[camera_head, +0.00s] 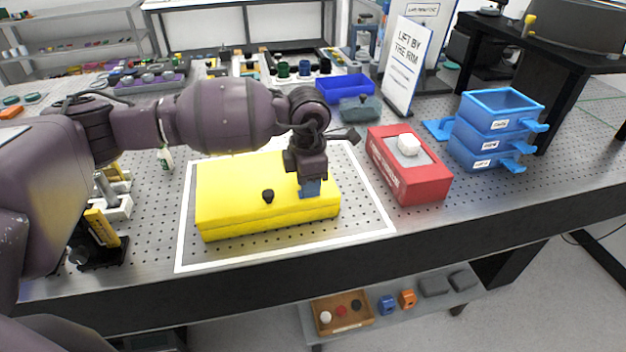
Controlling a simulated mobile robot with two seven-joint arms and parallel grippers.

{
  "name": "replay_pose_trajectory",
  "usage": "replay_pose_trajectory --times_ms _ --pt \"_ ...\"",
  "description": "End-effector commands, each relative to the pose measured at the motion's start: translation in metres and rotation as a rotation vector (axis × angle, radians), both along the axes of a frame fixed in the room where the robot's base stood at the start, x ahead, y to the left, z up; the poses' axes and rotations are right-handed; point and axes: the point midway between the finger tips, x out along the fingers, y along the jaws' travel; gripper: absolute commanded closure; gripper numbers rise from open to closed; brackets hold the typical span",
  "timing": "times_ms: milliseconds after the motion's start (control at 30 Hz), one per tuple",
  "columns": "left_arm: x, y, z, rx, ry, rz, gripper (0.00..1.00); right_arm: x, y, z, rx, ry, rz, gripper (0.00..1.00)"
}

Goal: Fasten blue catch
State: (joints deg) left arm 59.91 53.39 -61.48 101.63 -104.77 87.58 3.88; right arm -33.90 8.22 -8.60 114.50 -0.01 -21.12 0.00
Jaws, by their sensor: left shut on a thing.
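A yellow case (240,190) lies on the perforated metal table inside a white outlined rectangle, with its lid down. A small black knob (267,196) stands on its front part. The blue catch (311,188) is at the case's right front. My left gripper (309,178) points down over the catch and is shut on it; its fingertips hide the catch's upper part. Whether the catch is fastened cannot be told. My right gripper is not in view.
A red box (425,178) with a white block stands right of the case. Blue stacked trays (490,142) are farther right. A sign (404,70) and a blue bin (345,87) stand behind. A yellow and black device (100,230) is at left.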

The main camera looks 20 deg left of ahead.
Motion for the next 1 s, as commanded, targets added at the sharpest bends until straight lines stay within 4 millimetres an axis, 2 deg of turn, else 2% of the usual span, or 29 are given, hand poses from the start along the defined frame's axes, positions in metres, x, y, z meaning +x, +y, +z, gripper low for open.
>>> replay_pose_trajectory --times_ms 33,67,200,567,667,1000 --pt "0.0 0.0 0.001 0.001 -0.001 0.0 1.0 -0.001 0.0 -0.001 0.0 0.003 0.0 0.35" --pt "0.001 0.0 0.001 0.001 -0.001 0.0 0.71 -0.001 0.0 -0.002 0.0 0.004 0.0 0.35" --pt "0.001 0.0 0.001 0.001 -0.001 0.001 0.49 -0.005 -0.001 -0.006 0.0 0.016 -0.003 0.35" --pt "0.001 0.0 0.004 0.0 -0.002 0.0 0.49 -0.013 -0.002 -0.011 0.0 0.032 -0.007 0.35" --pt "0.001 0.0 0.015 0.0 -0.004 0.0 0.49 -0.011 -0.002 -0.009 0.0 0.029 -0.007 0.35" --pt "0.001 0.0 0.075 0.001 -0.004 0.0 0.49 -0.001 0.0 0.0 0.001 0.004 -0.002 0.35"
